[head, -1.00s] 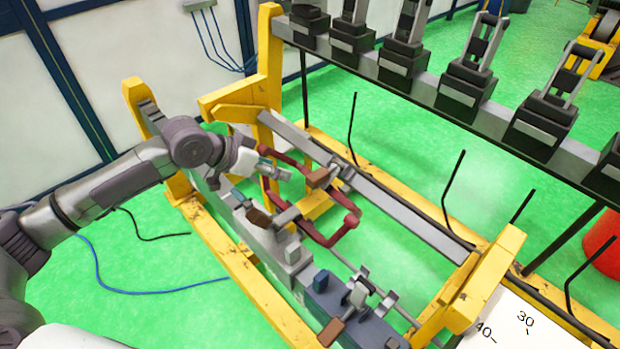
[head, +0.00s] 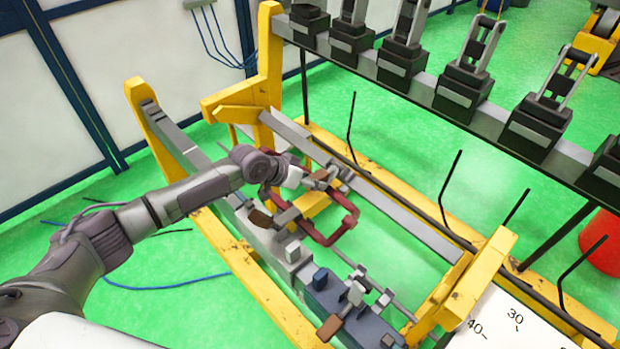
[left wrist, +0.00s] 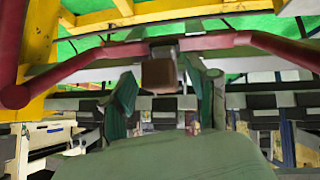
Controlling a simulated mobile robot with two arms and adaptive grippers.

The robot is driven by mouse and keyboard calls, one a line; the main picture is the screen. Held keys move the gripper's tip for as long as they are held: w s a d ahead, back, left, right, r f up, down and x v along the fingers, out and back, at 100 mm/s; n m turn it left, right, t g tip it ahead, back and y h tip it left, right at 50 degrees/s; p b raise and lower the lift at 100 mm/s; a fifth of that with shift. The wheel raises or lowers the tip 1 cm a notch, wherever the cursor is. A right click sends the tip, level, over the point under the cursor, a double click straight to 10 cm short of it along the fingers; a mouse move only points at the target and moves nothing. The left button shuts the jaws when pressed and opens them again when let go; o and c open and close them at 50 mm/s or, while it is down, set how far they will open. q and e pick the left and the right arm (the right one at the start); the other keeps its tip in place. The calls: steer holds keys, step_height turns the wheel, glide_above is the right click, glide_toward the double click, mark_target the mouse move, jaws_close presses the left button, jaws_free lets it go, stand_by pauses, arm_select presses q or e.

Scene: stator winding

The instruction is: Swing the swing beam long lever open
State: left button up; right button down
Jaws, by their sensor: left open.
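My left gripper (head: 311,181) reaches in from the left over the stator-winding frame and is open. In the left wrist view its two green-grey fingers (left wrist: 162,100) stand apart, with a brown lever handle (left wrist: 159,76) between and ahead of them. I cannot tell whether the fingers touch it. In the head view this lever's brown handle (head: 321,184) is partly hidden at the gripper tips. A bent red bar (head: 345,228) runs around the lever area and crosses the wrist view behind the handle. I cannot tell for certain which lever is the swing beam long lever. My right gripper is not in view.
Other brown handles sit on the beam, at its middle (head: 260,218) and front end (head: 330,328). Yellow frame posts (head: 264,70) and rails (head: 255,290) surround the work area. A dark rack (head: 480,115) with several black blocks stands at the back right.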

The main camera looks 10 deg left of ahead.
arm_select(q)
jaws_close()
stand_by(0.3)
